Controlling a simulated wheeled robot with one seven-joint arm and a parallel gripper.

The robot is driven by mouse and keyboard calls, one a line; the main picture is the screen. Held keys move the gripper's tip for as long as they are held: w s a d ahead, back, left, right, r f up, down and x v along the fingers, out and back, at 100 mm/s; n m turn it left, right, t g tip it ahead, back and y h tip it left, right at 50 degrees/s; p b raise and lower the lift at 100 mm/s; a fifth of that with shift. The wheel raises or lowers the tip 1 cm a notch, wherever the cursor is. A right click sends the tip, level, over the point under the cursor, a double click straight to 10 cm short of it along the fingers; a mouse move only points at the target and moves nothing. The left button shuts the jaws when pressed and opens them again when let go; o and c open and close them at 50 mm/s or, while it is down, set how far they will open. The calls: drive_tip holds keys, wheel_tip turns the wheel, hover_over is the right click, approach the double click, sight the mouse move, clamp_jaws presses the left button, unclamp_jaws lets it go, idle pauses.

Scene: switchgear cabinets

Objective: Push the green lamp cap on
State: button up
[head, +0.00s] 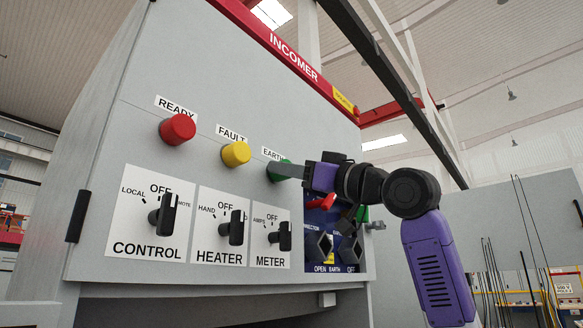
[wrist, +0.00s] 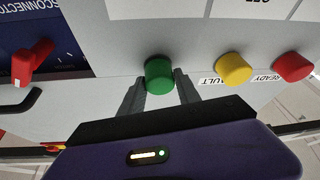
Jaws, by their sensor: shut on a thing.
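The green lamp cap (head: 280,170) is at the EARTH label on the grey INCOMER cabinet, partly hidden by my gripper in the head view. In the wrist view the green cap (wrist: 159,76) sits between the two fingertips, against the panel face. My gripper (wrist: 158,90) is shut on the cap, one finger on each side. In the head view my gripper (head: 287,170) reaches in from the right. The cap's back edge is close to the panel; whether a gap is left cannot be told.
A yellow FAULT cap (head: 236,154) and a red READY cap (head: 177,129) are to the left. Black rotary switches (head: 164,214) sit below. A blue panel (head: 322,240) with a red handle (head: 323,203) and black knobs lies under my wrist.

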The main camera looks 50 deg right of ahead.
drive_tip(key=shift+w, duration=0.15)
drive_tip(key=o, duration=1.4)
drive_tip(key=shift+b+v, duration=1.3)
drive_tip(key=shift+v, duration=2.55)
